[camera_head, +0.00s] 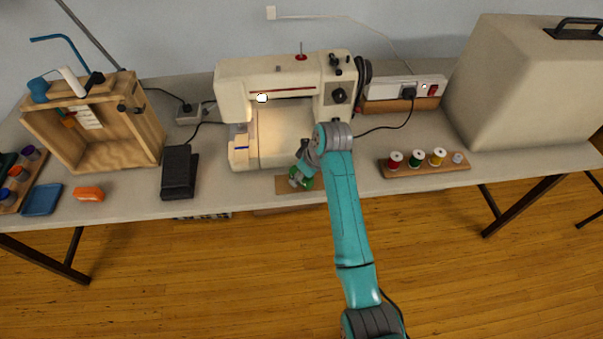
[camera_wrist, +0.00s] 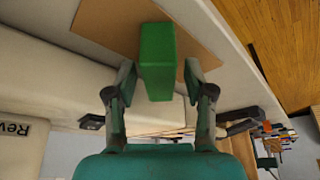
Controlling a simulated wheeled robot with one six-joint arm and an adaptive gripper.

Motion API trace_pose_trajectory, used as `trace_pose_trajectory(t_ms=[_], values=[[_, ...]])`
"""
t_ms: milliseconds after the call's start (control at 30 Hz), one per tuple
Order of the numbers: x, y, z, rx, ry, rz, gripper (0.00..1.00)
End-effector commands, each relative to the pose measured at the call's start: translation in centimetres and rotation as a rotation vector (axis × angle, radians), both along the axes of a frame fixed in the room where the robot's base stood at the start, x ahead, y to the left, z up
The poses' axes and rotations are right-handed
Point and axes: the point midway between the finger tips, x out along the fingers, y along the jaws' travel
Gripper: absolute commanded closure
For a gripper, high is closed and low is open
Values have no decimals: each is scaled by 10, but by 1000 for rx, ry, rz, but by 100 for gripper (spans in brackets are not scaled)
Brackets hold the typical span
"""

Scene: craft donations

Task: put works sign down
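A small green block (camera_wrist: 157,62) stands out in the wrist view between my two fingers. I see no lettering on it, so I cannot tell whether it is the works sign. My gripper (camera_head: 302,179) is at the table's front edge, just in front of the sewing machine, with green showing at its fingertips. A flat brown mat (camera_head: 284,187) lies below. Whether the block touches the mat is unclear.
A cream sewing machine (camera_head: 240,85) stands behind my gripper. A black pedal (camera_head: 179,172) is to the left, and a wooden thread rack (camera_head: 428,169) is to the right. A wooden box (camera_head: 147,127) and a large beige case (camera_head: 510,100) stand farther out. Bare tabletop lies between pedal and mat.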

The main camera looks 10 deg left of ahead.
Motion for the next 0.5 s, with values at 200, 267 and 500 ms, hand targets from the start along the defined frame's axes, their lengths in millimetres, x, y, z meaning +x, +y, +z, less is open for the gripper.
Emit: trace_pose_trajectory(t_ms=[200, 267, 500], values=[[0, 0, 1, 0, 0, 0, 47], [0, 0, 2, 0, 0, 0, 47], [-4, -10, 30, 1, -4, -2, 47]])
